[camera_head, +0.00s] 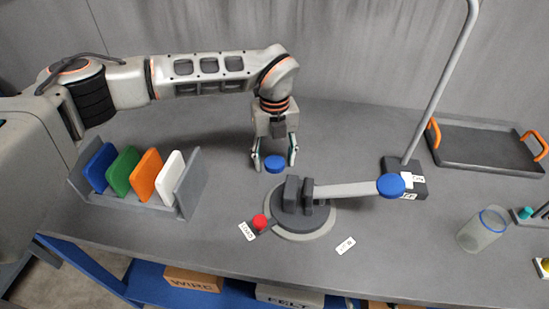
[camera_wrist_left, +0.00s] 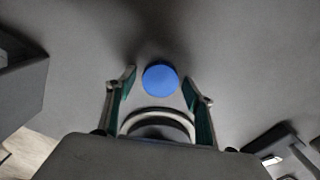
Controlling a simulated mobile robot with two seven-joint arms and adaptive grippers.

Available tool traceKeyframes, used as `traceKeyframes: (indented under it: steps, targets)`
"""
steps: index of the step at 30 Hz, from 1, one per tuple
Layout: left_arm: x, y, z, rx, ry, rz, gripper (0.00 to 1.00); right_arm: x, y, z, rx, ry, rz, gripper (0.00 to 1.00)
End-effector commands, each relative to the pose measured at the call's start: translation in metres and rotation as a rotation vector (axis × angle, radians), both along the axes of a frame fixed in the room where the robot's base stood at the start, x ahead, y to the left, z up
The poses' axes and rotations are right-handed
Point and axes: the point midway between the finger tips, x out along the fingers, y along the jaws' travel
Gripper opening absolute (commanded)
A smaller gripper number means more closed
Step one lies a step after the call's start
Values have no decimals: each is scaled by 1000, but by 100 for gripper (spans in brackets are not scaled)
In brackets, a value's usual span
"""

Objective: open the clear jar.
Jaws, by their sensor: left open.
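The clear jar (camera_head: 481,231) stands upright on the table at the right. It has a blue ring at its rim, and its top looks open. A round blue lid (camera_head: 275,164) lies below my left gripper (camera_head: 274,162), around the level of its fingertips. The left wrist view shows the blue lid (camera_wrist_left: 160,77) between the two open fingertips (camera_wrist_left: 159,86), with a gap on each side. I cannot tell its exact height above the table. My right gripper is not in view.
A round-based device (camera_head: 300,234) with a blue-ended lever (camera_head: 391,185) stands close to the gripper. A red button (camera_head: 260,222) is in front. A rack of coloured panels (camera_head: 191,190) stands left. A dark tray (camera_head: 485,151) with orange handles is back right, beside a pole (camera_head: 437,85).

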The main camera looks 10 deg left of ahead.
Motion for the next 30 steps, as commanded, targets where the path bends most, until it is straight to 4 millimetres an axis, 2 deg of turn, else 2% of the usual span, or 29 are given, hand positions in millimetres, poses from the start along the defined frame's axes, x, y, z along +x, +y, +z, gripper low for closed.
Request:
traceKeyframes:
  steps: [5, 15, 21, 30]
  targets:
    - [1, 0, 12, -1, -4, 0, 53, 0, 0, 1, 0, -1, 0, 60]
    - [1, 0, 79, 0, -5, 0, 53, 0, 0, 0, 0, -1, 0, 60]
    - [1, 0, 110, 0, -3, 0, 53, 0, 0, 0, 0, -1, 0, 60]
    - [0, 0, 124, 0, 0, 0, 53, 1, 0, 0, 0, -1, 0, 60]
